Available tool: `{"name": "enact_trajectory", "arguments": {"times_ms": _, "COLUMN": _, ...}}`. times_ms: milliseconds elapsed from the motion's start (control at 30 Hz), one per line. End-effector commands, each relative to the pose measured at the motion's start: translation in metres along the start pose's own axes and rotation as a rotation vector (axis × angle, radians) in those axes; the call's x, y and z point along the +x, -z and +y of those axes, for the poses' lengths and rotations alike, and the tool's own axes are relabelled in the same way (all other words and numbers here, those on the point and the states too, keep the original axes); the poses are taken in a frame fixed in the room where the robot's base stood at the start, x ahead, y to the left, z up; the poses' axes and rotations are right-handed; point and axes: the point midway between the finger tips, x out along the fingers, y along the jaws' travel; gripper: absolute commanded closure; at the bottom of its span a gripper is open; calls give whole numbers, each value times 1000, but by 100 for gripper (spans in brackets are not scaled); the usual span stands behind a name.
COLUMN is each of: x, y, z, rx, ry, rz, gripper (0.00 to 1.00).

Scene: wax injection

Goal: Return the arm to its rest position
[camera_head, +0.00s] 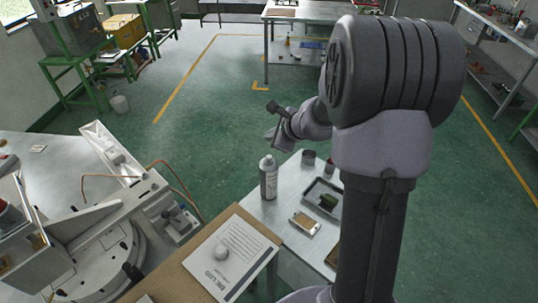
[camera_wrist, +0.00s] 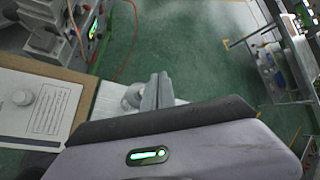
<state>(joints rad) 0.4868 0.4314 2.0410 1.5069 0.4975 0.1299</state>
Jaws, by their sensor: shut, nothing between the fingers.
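My arm stands at the right of the head view, its thick dark joint high and its forearm pointing away. My gripper (camera_head: 271,134) is beyond that joint, in the air above and behind the metal side table (camera_head: 262,205). In the wrist view my gripper's fingers (camera_wrist: 158,90) are together, with nothing between them. A pale rounded thing shows beside the fingers; I cannot tell what it is. A grey spray bottle (camera_head: 268,178) stands upright on the side table, nearer than the gripper and apart from it.
A tray (camera_head: 323,198) with a dark green item and a small framed piece (camera_head: 304,223) lie on the side table. A board with a white sheet (camera_head: 228,258) is in front. A machine (camera_head: 100,235) fills the left. Green floor is open beyond.

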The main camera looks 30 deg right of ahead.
Motion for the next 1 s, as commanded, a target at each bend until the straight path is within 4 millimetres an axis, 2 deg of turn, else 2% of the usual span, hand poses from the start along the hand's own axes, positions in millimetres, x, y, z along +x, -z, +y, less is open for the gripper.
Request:
{"name": "enact_trajectory", "arguments": {"times_ms": 333, "x": 0, "y": -1, "z": 0, "rx": -3, "ry": 0, "rz": -1, "gripper": 100}}
{"name": "enact_trajectory", "arguments": {"times_ms": 400, "x": -3, "y": -11, "z": 7, "rx": -52, "ry": -6, "rz": -20, "gripper": 100}}
{"name": "enact_trajectory", "arguments": {"times_ms": 467, "x": -10, "y": -33, "z": 26, "rx": -171, "ry": -24, "rz": -61, "gripper": 100}}
{"name": "enact_trajectory", "arguments": {"times_ms": 567, "x": -40, "y": -81, "z": 92, "rx": -515, "ry": -82, "rz": -162, "gripper": 100}}
{"name": "enact_trajectory", "arguments": {"times_ms": 600, "x": -56, "y": -94, "z": 128, "rx": -681, "ry": -111, "rz": -199, "gripper": 100}}
{"name": "enact_trajectory", "arguments": {"times_ms": 667, "x": -80, "y": -99, "z": 183, "rx": -924, "ry": -155, "rz": -237, "gripper": 100}}
{"name": "enact_trajectory", "arguments": {"times_ms": 700, "x": -95, "y": -94, "z": 218, "rx": -1081, "ry": -182, "rz": -251, "gripper": 100}}
{"name": "enact_trajectory", "arguments": {"times_ms": 767, "x": -114, "y": -78, "z": 263, "rx": -1296, "ry": -217, "rz": -252, "gripper": 100}}
{"name": "enact_trajectory", "arguments": {"times_ms": 800, "x": -124, "y": -63, "z": 288, "rx": -1421, "ry": -236, "rz": -242, "gripper": 100}}
{"name": "enact_trajectory", "arguments": {"times_ms": 900, "x": -139, "y": -28, "z": 325, "rx": -1652, "ry": -269, "rz": -200, "gripper": 100}}
{"name": "enact_trajectory", "arguments": {"times_ms": 1000, "x": -148, "y": -9, "z": 337, "rx": -1766, "ry": -283, "rz": -163, "gripper": 100}}
